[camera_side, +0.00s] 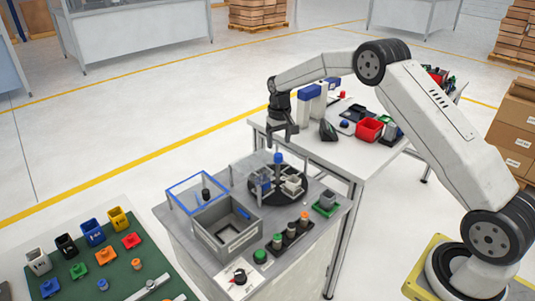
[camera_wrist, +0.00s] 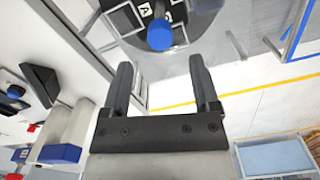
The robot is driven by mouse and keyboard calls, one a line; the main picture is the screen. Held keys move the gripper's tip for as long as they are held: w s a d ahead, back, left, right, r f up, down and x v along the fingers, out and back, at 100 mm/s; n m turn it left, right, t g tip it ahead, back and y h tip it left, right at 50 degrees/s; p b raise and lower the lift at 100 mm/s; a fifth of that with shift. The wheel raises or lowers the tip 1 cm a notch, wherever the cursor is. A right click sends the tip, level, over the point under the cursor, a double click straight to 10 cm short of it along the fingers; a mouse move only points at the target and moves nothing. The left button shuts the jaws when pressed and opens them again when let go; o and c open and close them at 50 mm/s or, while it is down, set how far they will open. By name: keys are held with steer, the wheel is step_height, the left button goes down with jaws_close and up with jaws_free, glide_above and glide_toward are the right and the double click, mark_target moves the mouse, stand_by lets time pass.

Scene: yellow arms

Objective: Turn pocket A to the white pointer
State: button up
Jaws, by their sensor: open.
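A dark round turntable (camera_side: 262,199) stands on the grey workbench in the side view, with a blue knob (camera_side: 278,158) upright at its centre and light block-shaped pockets around it. In the wrist view the blue knob (camera_wrist: 160,35) is at the top, beside a square pocket marked with a white label A (camera_wrist: 145,10). The turntable is cut off by the top edge there. My gripper (camera_side: 286,139) hangs above the knob, apart from it. Its fingers (camera_wrist: 161,60) are spread and empty. I cannot make out the white pointer in either view.
A grey open bin (camera_side: 226,232) and a blue-framed clear box (camera_side: 198,190) stand left of the turntable. A black rack (camera_side: 290,233) with several coloured pegs is in front. A green-based block (camera_side: 327,202) is to the right. A second table (camera_side: 330,150) with a red bin stands behind.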

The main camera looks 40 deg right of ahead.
mark_target(278, 155)
steer(key=shift+f, duration=2.8)
jaws_close()
